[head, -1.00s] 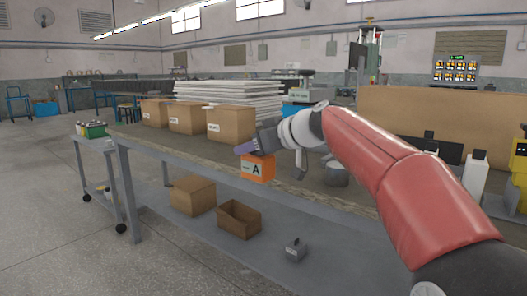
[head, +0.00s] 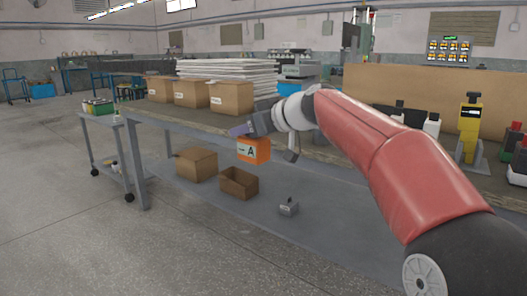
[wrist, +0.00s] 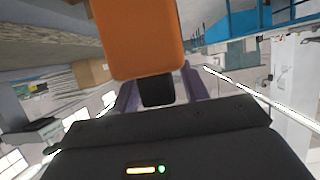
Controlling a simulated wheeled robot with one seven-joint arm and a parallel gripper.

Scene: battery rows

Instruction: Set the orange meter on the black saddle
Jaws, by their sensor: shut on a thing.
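The orange meter (head: 253,150), a block with a white label marked "A", hangs below my gripper (head: 241,131) in the head view, in front of the bench edge. My gripper is shut on it. In the wrist view the orange body (wrist: 142,40) fills the upper middle, and a black part of it (wrist: 157,91) sits between my purple-grey fingers (wrist: 158,82). I cannot pick out the black saddle for certain; black and grey stands show on the bench at the right, and my arm hides part of that area.
The long bench (head: 180,114) carries cardboard boxes (head: 231,98) and stacked white sheets (head: 228,75). A yellow device (head: 469,120) stands at the right near a brown panel (head: 400,83). Floor at left is clear.

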